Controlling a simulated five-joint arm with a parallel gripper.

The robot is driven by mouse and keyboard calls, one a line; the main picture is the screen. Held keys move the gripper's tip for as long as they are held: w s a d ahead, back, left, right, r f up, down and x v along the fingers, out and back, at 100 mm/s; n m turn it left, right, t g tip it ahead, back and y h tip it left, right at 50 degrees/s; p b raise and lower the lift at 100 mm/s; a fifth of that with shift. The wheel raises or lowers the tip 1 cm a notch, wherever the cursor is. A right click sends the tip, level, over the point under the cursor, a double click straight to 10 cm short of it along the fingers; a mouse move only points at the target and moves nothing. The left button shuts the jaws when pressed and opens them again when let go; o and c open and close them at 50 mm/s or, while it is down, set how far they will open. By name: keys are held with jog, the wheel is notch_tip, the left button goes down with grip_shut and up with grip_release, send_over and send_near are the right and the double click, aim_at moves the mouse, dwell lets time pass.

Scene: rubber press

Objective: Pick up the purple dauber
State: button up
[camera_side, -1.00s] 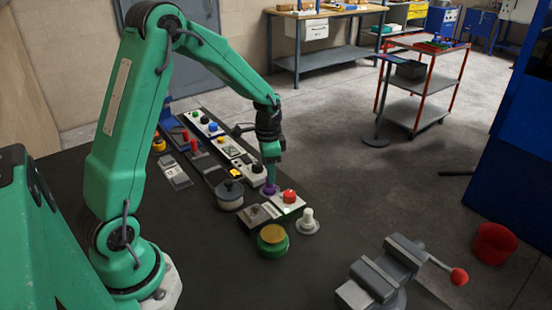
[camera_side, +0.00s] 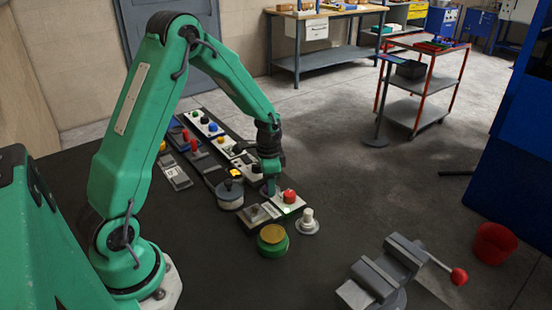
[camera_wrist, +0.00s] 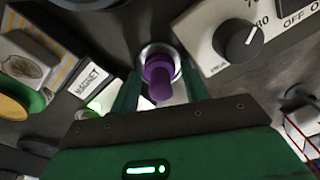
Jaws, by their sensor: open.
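The purple dauber (camera_wrist: 160,78) stands in a pale round holder (camera_wrist: 160,52) in the wrist view. My gripper (camera_wrist: 160,92) is open, with one green finger on each side of the dauber. Whether the fingers touch it I cannot tell.
A red button box (camera_side: 289,197) is close on the right. A knob panel (camera_wrist: 238,42) and a plate marked MAGNET (camera_wrist: 92,80) flank the dauber. A round grey pot (camera_side: 230,195), a green and yellow tin (camera_side: 272,240) and a vise (camera_side: 385,272) stand nearby.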

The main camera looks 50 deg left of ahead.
jog(key=shift+c, duration=0.5)
jog(key=c, duration=0.7)
jog(key=shift+o, duration=0.2)
jog(key=shift+r, duration=0.1)
jog(key=shift+r, duration=0.75)
jog(key=r, duration=0.1)
jog(key=d+r, duration=0.1)
jog(key=r, duration=0.1)
jog(key=shift+s, duration=0.1)
jog(key=s+d+r, duration=0.3)
jog(key=d+r, duration=0.3)
jog(key=d, duration=0.4)
jog(key=shift+d+r, duration=0.15)
